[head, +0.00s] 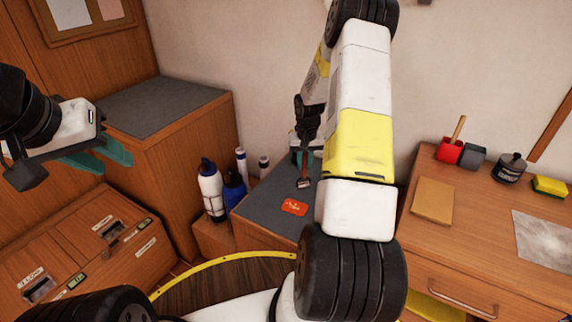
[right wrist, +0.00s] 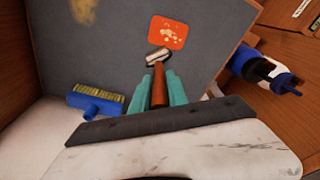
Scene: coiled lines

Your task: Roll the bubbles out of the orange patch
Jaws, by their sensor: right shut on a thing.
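The orange patch (head: 294,207) lies flat on the dark grey bench top. In the right wrist view the orange patch (right wrist: 169,33) shows a cluster of pale bubbles in its middle. My right gripper (right wrist: 159,86) is shut on the brown handle of a small roller (right wrist: 159,55). The metal roller head is beside the patch's near edge; I cannot tell whether it touches. In the head view the roller (head: 304,183) is just above the patch, partly hidden by my arm. My left gripper (head: 104,155) is at the far left, its teal fingers apart and empty, away from the patch.
A blue brush (right wrist: 95,102) lies on the grey top (right wrist: 110,55) beside my right gripper. Bottles (head: 211,188) stand left of the bench. A desk at right holds a red container (head: 449,150), a black pot (head: 510,167), a yellow sponge (head: 549,187) and a tan sheet (head: 433,201).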

